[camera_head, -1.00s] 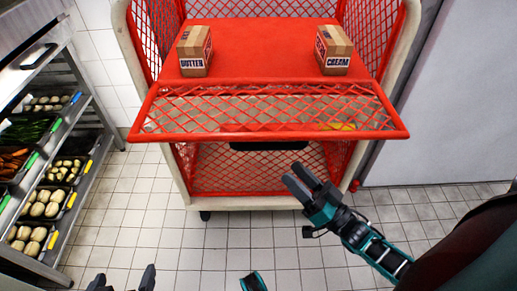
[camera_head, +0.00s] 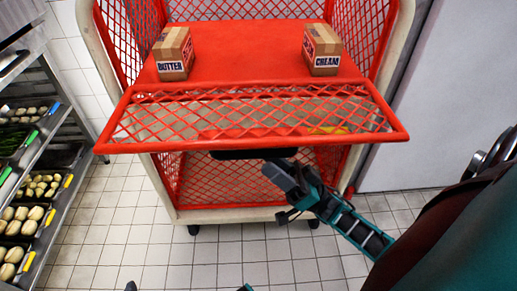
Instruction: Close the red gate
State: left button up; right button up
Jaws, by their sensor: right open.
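The red gate (camera_head: 250,93) is a mesh panel on the front of a red cage trolley. It is swung down and juts out from the trolley toward me, roughly level. My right gripper (camera_head: 277,171) is open and empty. In the picture it sits just below the gate's near bar, right of the middle, in front of the trolley's lower opening. I see no contact with the gate. Only a dark tip of what looks like my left gripper (camera_head: 130,286) shows at the bottom edge; its jaws are hidden.
The trolley's red shelf (camera_head: 240,50) carries a butter box (camera_head: 174,54) at left and a cream box (camera_head: 322,50) at right, both behind the gate. A rack (camera_head: 60,205) with food trays stands at left. A grey wall panel (camera_head: 440,110) is at right. Tiled floor in front is clear.

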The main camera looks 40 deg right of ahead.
aim_at(264, 157)
jog(key=shift+x, duration=2.05)
jog(key=shift+c, duration=0.3)
grip_shut()
